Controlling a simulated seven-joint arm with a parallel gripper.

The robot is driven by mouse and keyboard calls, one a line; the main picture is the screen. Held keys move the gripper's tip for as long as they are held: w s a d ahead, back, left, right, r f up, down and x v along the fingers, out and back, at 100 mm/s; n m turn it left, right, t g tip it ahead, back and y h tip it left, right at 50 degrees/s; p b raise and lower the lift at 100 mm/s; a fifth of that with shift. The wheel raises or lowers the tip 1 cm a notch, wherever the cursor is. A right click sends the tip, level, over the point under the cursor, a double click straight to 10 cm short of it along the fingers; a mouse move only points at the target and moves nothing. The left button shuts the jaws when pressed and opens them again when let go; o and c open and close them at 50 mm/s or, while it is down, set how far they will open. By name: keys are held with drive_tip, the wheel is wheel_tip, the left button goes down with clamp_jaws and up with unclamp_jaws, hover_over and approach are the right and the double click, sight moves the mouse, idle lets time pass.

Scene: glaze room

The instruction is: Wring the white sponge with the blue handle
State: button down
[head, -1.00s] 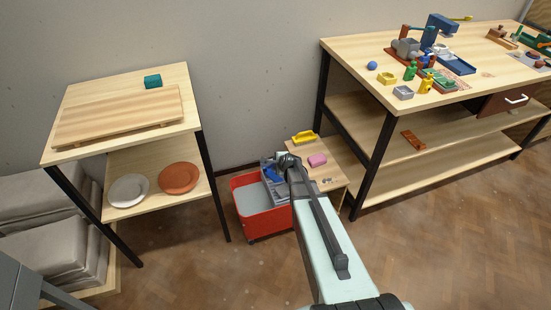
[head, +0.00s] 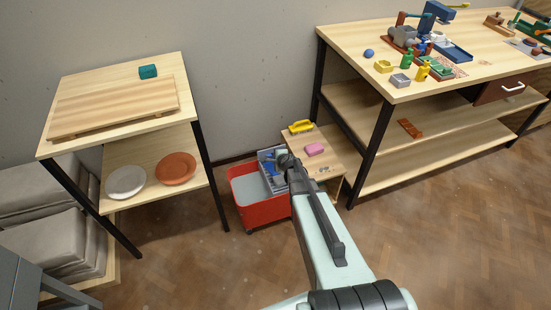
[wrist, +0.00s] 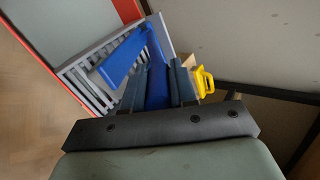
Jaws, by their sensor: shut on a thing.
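The blue handle (wrist: 122,60) shows in the wrist view as a flat bar slanting over a grey slatted wringer (wrist: 103,78). Its near part (wrist: 157,86) runs down between my fingers. My gripper (wrist: 158,88) is shut on this blue part. In the head view my gripper (head: 288,160) is at the right side of the wringer, with a little of the blue handle showing beside it. The wringer sits in the right part of a red bucket (head: 262,213). I cannot make out the white sponge in either view.
A low wooden stand (head: 330,165) beside the bucket holds a pink block (head: 314,149) and a yellow-handled thing (head: 301,127). A two-level table (head: 170,75) is left, a long workbench (head: 340,40) right. Open floor lies in front.

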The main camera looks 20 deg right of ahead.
drive_tip(key=shift+w+a, duration=0.1)
drive_tip(key=c, duration=0.9)
unclamp_jaws()
drive_tip(key=v, duration=1.3)
drive_tip(key=shift+s+r, duration=0.3)
